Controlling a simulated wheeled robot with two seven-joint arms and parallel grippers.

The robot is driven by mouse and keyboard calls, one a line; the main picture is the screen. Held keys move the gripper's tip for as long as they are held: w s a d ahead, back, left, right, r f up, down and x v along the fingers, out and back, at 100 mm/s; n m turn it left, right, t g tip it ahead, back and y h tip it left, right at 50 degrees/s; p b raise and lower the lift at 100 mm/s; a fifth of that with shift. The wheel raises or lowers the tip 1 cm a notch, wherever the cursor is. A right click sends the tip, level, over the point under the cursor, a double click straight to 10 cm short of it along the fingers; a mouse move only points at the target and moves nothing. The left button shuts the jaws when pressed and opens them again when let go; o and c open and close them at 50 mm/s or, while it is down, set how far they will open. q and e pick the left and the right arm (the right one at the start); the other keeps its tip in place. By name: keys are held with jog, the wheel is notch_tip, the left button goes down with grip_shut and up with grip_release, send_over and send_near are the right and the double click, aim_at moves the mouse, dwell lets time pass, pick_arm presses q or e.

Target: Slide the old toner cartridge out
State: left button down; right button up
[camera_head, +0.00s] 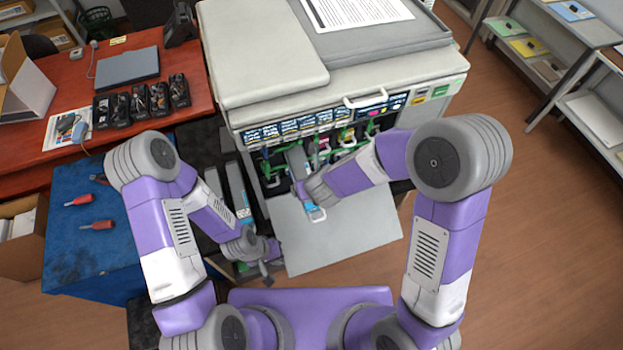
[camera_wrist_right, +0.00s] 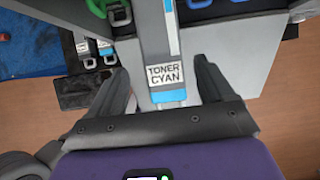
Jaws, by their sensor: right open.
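The cyan toner cartridge (camera_head: 298,160), grey with a blue handle end, sticks out of the open front of the printer (camera_head: 270,90). In the right wrist view the cartridge (camera_wrist_right: 165,45) shows its "TONER CYAN" label and blue end. My right gripper (camera_wrist_right: 163,75) is open, with one finger on each side of the cartridge and visible gaps; contact cannot be seen. In the head view my right gripper (camera_head: 307,195) hides part of the cartridge. My left gripper (camera_head: 271,265) is low, left of the printer's lowered door (camera_head: 345,240); its jaws are too small to judge.
Other slots with green levers (camera_head: 347,137) lie beside the cyan one. More cartridges (camera_head: 238,190) stand left of the printer near my left arm. A blue cabinet (camera_head: 75,255) with red-handled screwdrivers and a red desk (camera_head: 140,42) are at left.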

jog(key=b+x, duration=0.2)
jog(key=x, duration=0.4)
jog(key=shift+w+b, duration=0.15)
jog(key=shift+b, duration=0.2)
jog(key=shift+w+f+b, duration=0.2)
jog(key=shift+f+b, duration=0.25)
jog(key=shift+f, duration=0.05)
jog(key=shift+w+a+f, duration=0.1)
jog(key=shift+w+f, duration=0.2)
jog(key=shift+c, duration=0.7)
grip_shut()
jog(key=shift+r, duration=0.1)
